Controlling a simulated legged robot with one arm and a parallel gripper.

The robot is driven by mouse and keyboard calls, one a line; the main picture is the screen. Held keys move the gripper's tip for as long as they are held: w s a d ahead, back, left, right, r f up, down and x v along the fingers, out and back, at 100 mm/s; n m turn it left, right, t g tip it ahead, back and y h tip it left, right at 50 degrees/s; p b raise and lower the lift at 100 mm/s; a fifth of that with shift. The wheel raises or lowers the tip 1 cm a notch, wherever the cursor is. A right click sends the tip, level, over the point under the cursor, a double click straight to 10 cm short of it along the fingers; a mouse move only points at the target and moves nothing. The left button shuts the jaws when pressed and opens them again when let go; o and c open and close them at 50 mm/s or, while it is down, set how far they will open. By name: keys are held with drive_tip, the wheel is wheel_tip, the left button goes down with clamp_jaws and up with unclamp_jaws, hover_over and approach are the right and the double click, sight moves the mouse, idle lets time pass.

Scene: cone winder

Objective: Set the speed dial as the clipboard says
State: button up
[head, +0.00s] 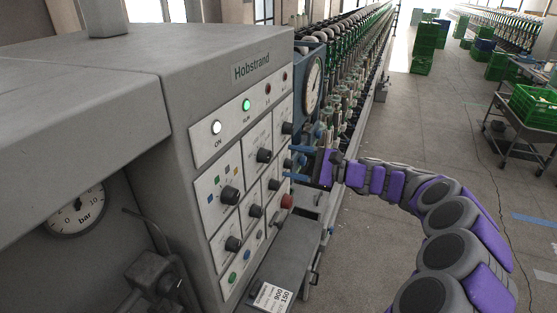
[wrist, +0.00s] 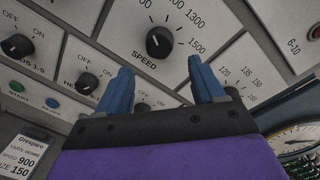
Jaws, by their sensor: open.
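The speed dial (wrist: 159,42) is a black round knob on the white panel, labelled SPEED. Its scale shows 1300 and 1500 at the right; the lower numbers are out of the frame. A small light mark shows on the knob, but I cannot tell its exact setting. The clipboard card (wrist: 22,152) reads yarn ochre, speed 900, size 150; in the head view the card (head: 272,297) lies at the bottom. My gripper (wrist: 160,66) is open and empty, its blue fingers apart below the knob in the wrist view. In the head view my gripper (head: 288,161) is at the panel's right side.
Other black knobs crowd the panel, including an OFF/ON knob (wrist: 87,83) left of my fingers. A green button (wrist: 15,86) and a blue button (wrist: 52,103) sit lower left. A red knob (head: 287,201) and a round gauge (head: 313,84) are near my gripper.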

drive_tip(key=v, duration=1.1)
drive_tip(key=shift+a, duration=0.15)
drive_tip(key=s+a+n+g+h+b, duration=0.25)
drive_tip(key=s+a+n+g, duration=0.3)
drive_tip(key=s+a, duration=0.6)
drive_tip(key=s+a+f+n+g+h+b, duration=0.1)
drive_tip(key=s+f+n+h+b, duration=0.1)
drive_tip(key=s, duration=0.4)
drive_tip(key=s+a+f+n+g+h+b, duration=0.1)
drive_tip(key=s+f+n+h, duration=0.15)
drive_tip(key=s, duration=0.35)
drive_tip(key=s+d+f+n+h+b, duration=0.1)
drive_tip(key=s+d+f+h+b, duration=0.2)
drive_tip(key=s+d+f+h, duration=0.2)
drive_tip(key=s+d+f+n+h+b, duration=0.1)
drive_tip(key=s+d+f+h, duration=0.3)
drive_tip(key=s+d+f, duration=0.7)
drive_tip(key=s+b, duration=0.1)
drive_tip(key=s, duration=0.4)
drive_tip(key=shift+s+d+f+h+b, duration=0.15)
drive_tip(key=shift+s+f+h+b, duration=0.1)
drive_tip(key=shift+s+h+b, duration=0.15)
